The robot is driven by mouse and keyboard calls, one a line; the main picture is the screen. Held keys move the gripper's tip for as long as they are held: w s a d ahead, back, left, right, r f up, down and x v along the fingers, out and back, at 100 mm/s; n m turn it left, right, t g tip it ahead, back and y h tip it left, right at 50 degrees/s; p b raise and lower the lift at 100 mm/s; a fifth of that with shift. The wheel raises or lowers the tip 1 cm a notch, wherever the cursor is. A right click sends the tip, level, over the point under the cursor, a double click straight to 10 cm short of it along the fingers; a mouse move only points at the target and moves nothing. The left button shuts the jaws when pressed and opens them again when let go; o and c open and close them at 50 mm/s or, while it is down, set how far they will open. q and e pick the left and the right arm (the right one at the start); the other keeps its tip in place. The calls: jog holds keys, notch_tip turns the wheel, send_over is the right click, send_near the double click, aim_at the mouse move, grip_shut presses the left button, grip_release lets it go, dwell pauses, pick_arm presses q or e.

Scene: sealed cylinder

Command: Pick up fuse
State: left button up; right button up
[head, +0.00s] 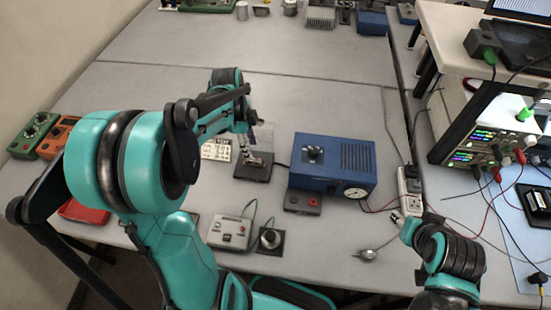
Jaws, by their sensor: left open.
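I cannot clearly make out a fuse. A small dark block (254,168) with pale metallic parts on top sits on the grey table, left of the blue box; whether one of these parts is the fuse is too small to tell. My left gripper (247,138) is open, pointing down just above and behind this block, partly hidden by its own arm links. I see nothing between its fingers. My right gripper (401,221) is at the lower right, near the white power strip; its fingers are too small to read.
A blue box with a gauge (330,165) stands right of the block. A white control box (230,233) and a black knob unit (270,240) lie in front. A power strip (411,188) and cables lie to the right. The table behind is mostly clear.

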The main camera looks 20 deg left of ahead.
aim_at(254, 162)
pick_arm(q)
notch_tip(254, 162, down, 7)
jog(key=shift+w+d+f+b, duration=0.1)
jog(key=shift+w+d+b, duration=0.05)
jog(key=shift+b, duration=1.05)
grip_shut()
